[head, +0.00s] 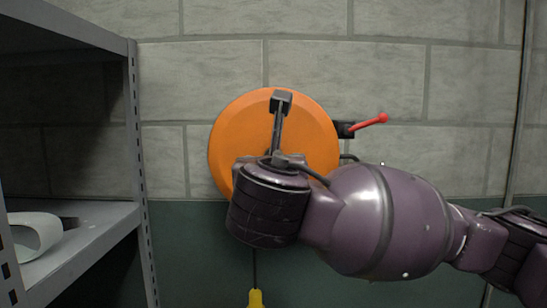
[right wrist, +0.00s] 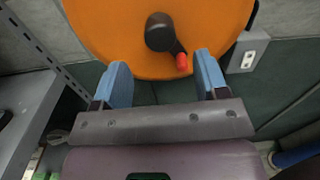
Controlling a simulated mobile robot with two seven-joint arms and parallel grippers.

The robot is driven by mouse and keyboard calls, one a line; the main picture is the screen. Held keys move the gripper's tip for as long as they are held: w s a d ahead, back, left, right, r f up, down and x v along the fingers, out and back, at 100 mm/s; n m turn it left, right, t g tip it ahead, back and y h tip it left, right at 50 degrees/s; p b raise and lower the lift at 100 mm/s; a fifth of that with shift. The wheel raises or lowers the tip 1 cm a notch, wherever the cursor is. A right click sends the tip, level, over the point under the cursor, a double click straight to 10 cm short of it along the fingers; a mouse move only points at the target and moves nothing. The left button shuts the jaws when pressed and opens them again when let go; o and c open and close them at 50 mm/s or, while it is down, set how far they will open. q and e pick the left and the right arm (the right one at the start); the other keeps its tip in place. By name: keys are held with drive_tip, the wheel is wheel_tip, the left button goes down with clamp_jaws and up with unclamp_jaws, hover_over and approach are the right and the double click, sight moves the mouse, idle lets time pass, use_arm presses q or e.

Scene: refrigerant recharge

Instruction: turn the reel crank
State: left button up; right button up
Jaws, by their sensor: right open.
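The orange reel (head: 228,140) is a round disc on the block wall; it fills the top of the right wrist view (right wrist: 100,30). Its black crank (right wrist: 160,32) runs down and right from the hub to a red knob (right wrist: 182,62). My right gripper (right wrist: 161,72) is open and empty, with blue fingers below the hub. The knob appears between the fingertips, close to the right one; I cannot tell if they touch. In the head view my right wrist covers the reel's lower part, and the crank and fingers are hidden. My left gripper is not in view.
A grey metal shelf (head: 134,120) stands at the left, with a white curled object (head: 36,235) on it. A red-handled lever (head: 370,122) sticks out right of the reel. A yellow-ended line (head: 255,298) hangs below. A grey box (right wrist: 249,50) is right of the reel.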

drive_tip(key=w+p, duration=0.1)
drive_tip(key=w, duration=0.5)
drive_tip(key=shift+w, duration=0.2)
drive_tip(key=c, duration=0.9)
drive_tip(key=shift+m, duration=0.3)
drive_tip(key=m, duration=2.2)
drive_tip(key=shift+d+f+m+y+b, duration=0.1)
drive_tip(key=shift+d+m+y+b, duration=0.05)
drive_tip(key=shift+m+y+b, duration=0.2)
